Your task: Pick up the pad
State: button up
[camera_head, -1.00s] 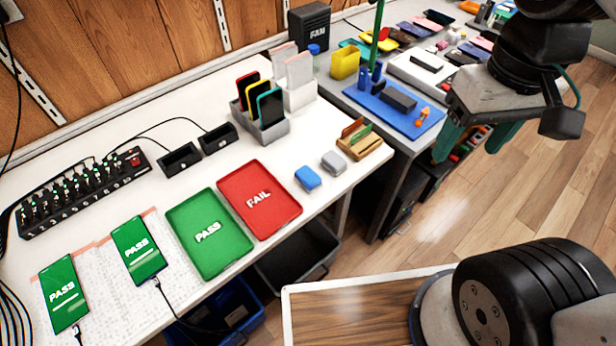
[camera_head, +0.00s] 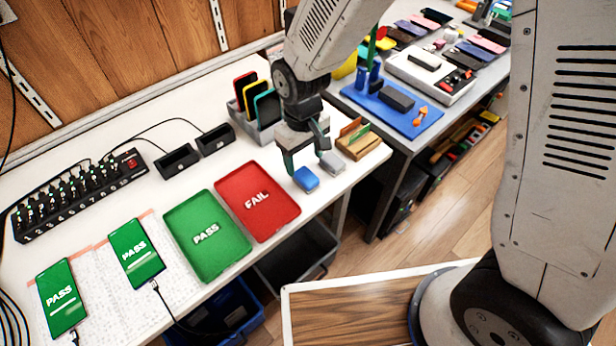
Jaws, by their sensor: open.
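A small blue pad (camera_head: 306,180) lies on the white table near its right front edge. A small grey pad (camera_head: 334,164) lies just right of it. My gripper (camera_head: 307,162) is open and points down right over these two pads. One finger is by the upper left side of the blue pad, the other in front of the gap between the pads and partly over the grey one. I cannot tell whether the fingers touch either pad. Nothing shows between the fingers.
A red FAIL tray (camera_head: 287,221) and a green PASS tray (camera_head: 231,266) lie to the left. A wooden holder (camera_head: 368,148) stands close on the right. A phone rack (camera_head: 245,124) stands behind the gripper. Two phones with PASS screens lie at far left.

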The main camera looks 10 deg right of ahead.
aim_at(306, 175)
jog(key=shift+w+a, duration=0.1)
jog(key=shift+w, duration=0.15)
jog(key=f, duration=0.7)
jog(key=shift+d+f, duration=0.3)
jog(key=c, duration=1.2)
jog(key=shift+o, duration=0.2)
jog(key=shift+r, duration=0.15)
